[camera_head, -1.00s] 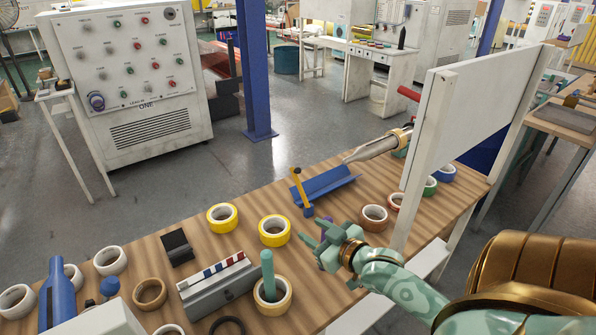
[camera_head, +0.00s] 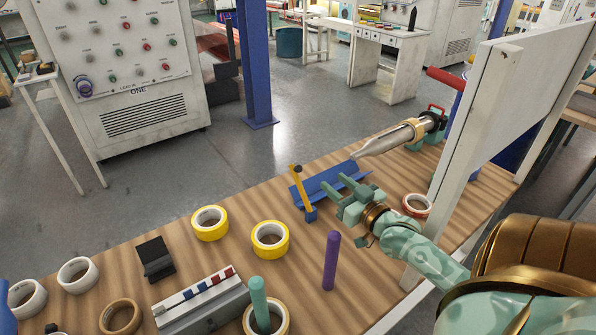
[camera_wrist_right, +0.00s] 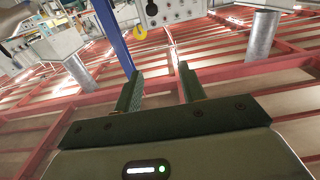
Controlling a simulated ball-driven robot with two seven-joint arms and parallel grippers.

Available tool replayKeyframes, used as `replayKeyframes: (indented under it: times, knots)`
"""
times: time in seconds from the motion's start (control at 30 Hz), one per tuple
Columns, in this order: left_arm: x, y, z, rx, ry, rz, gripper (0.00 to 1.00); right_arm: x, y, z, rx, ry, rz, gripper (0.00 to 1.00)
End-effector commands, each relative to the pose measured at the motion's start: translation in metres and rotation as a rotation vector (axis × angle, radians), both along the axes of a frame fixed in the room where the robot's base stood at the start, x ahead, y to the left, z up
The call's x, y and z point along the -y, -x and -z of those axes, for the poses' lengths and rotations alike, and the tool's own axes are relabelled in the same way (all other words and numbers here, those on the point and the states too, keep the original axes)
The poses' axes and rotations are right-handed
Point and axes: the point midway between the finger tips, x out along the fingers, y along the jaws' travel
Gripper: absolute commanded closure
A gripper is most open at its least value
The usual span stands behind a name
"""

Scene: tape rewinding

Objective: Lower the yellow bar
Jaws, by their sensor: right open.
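The yellow bar (camera_head: 299,184) stands nearly upright, leaning a little left, at the left end of a blue angled tray (camera_head: 330,184) on the wooden table. Its foot meets a small blue block (camera_head: 311,214). My right gripper (camera_head: 335,182) is just right of the bar, over the tray, with its fingers spread and nothing between them. The bar and gripper look apart. The right wrist view shows the two open fingers (camera_wrist_right: 158,92); I cannot clearly identify the bar there. My left gripper is out of view.
A purple rod (camera_head: 331,260) stands in front of the right arm. Two yellow tape rolls (camera_head: 270,239) lie left of it. A metal cone (camera_head: 392,139) points over the tray from the right. A white panel (camera_head: 520,90) stands at the right.

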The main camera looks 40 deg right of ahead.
Motion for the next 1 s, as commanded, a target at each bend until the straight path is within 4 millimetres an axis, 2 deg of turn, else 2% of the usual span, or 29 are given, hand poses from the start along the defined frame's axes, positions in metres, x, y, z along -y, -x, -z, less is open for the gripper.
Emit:
replayKeyframes:
  times: [0.03,0.27,0.47,0.57,1.0]
  knots:
    - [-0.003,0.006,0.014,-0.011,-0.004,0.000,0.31,0.000,-0.001,0.017,-0.008,0.000,0.000,0.60]
    - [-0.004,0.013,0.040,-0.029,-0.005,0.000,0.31,0.000,-0.002,0.050,-0.024,0.000,0.000,0.60]
    - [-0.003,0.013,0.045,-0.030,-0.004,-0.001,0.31,0.001,-0.011,0.054,-0.023,0.000,0.000,0.60]
    - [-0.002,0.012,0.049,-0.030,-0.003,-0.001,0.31,0.003,-0.027,0.053,-0.021,0.002,0.000,0.60]
    - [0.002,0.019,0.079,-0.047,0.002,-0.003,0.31,0.015,-0.133,0.055,-0.024,0.001,0.001,0.60]
